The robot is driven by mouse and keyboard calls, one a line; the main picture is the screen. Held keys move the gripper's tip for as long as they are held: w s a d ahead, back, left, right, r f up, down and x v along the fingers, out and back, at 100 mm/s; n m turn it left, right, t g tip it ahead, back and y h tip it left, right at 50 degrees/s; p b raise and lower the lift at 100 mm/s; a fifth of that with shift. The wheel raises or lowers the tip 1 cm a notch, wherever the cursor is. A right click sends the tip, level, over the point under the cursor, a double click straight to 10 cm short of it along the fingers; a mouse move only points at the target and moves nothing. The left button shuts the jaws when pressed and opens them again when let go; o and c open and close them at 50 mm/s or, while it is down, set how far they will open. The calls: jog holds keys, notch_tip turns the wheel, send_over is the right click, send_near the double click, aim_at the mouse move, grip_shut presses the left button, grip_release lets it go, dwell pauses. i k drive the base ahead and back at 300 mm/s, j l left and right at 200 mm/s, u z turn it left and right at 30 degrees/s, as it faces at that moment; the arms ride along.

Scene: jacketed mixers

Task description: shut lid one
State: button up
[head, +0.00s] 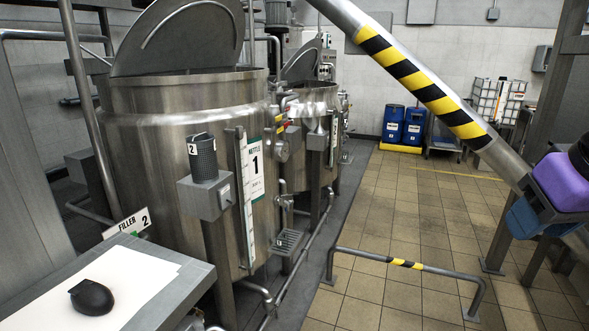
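Kettle one (185,130) is a large steel vessel at the left, with a white sign (255,163) reading "1". Its lid (178,48) stands raised on edge at the back of the rim, so the kettle is open. A curved bar runs across the lid's face, and the lid's top is cut off by the picture edge. The inside of the kettle is hidden by its front rim. My gripper is not in view.
A smaller steel vessel (312,100) stands behind, its lid (300,62) also raised. A striped diagonal tube (420,85) crosses the upper right. A low striped rail (405,263) stands on the tiled floor. A table (185,285) fills the lower left. Open floor lies right of the kettles.

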aim_at(168, 36)
jog(key=i+z, duration=0.5)
jog(key=i, duration=0.9)
